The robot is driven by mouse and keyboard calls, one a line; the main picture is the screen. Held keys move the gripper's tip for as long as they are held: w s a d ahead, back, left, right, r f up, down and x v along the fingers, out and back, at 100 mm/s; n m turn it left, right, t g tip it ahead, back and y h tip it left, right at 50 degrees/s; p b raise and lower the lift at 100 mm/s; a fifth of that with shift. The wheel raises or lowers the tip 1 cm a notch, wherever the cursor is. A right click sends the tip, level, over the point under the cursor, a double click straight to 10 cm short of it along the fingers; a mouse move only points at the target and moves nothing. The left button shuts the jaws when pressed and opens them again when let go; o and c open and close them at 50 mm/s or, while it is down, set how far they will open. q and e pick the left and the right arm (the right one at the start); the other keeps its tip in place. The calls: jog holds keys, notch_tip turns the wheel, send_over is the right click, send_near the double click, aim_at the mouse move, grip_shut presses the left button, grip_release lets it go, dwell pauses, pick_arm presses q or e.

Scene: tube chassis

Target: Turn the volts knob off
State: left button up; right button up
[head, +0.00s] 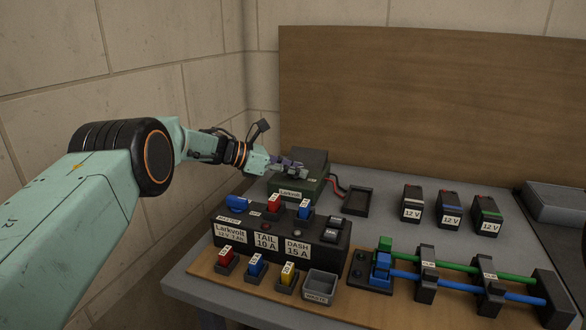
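A dark green and black power unit (311,160) labelled Larkvolt stands at the back left of the table. My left gripper (290,165) reaches in from the left, with its fingers over the unit's near top part. The volts knob is not clearly visible; it may be hidden by the gripper. The fingers are small and dark against the unit, so I cannot tell whether they are open, shut or touching anything. My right gripper is not in view.
A black fuse box (340,258) stands in front of the unit. Red and black leads (337,184) run to an empty black tray (357,201). Several 12 V batteries (450,209) stand at the right. Green and blue tubes (455,290) lie in front. A wooden board (430,110) rises behind.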

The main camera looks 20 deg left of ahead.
pick_arm(q)
jog(key=shift+o, duration=0.5)
jog(key=shift+a, duration=0.15)
jog(key=shift+s+a+r, duration=0.1)
jog(key=shift+a+r, duration=0.05)
jog(key=v, duration=0.7)
